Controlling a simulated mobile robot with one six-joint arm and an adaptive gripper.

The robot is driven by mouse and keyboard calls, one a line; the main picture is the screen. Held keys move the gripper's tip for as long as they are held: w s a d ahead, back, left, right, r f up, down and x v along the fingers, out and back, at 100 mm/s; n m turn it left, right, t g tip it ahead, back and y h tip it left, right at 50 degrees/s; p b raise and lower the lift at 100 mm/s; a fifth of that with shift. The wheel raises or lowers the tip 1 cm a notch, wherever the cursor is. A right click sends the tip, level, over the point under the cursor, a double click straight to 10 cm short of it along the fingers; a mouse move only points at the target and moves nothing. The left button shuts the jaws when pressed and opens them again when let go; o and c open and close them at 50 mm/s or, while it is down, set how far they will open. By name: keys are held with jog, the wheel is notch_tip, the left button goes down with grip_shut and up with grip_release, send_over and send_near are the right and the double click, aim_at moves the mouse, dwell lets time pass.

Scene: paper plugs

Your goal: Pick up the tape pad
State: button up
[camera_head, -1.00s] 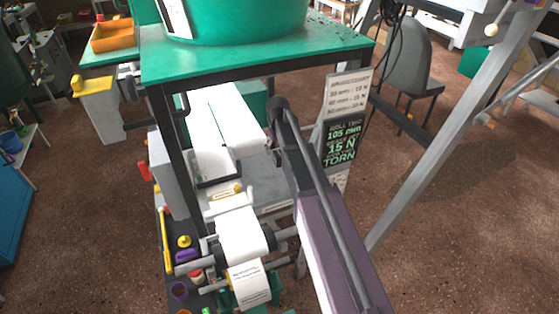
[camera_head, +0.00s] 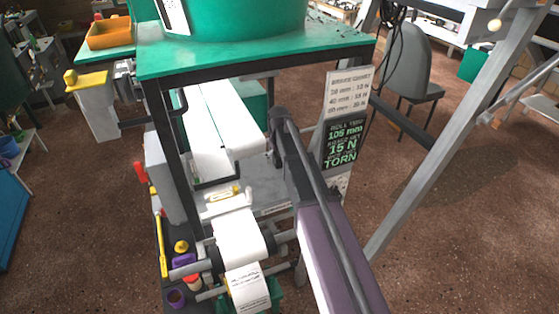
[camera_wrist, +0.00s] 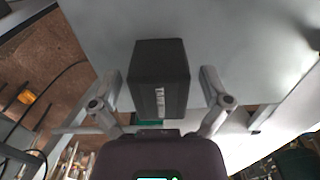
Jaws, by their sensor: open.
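The tape pad (camera_wrist: 160,62) is a dark, box-shaped block with pale lettering on its near face, only partly readable. It shows in the wrist view against a grey surface. My gripper (camera_wrist: 160,88) is open, with one finger to the left of the block and one to the right. Gaps show between the block and both fingers, so it is not gripped. In the head view my arm reaches up under the green-topped stand, and I cannot make out the pad or the fingers there.
A green-topped frame (camera_head: 245,62) stands over the white paper web (camera_head: 212,118). A paper roll (camera_head: 240,236) sits below, near dark trays with small coloured parts. A sign (camera_head: 342,120) hangs just right of my arm. A slanted grey post (camera_head: 440,150) stands farther right.

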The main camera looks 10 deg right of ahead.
jog(key=c, duration=1.3)
jog(key=shift+r, duration=0.25)
notch_tip(320, 180, up, 2)
jog(key=p, duration=0.2)
jog(key=shift+r+p, duration=0.15)
jog(key=shift+p, duration=0.2)
jog(key=s, duration=0.5)
jog(key=s+r+p, duration=0.1)
jog(key=s, duration=0.4)
jog(key=s+r+p, duration=0.1)
jog(key=s, duration=0.5)
jog(key=shift+d+r, duration=0.1)
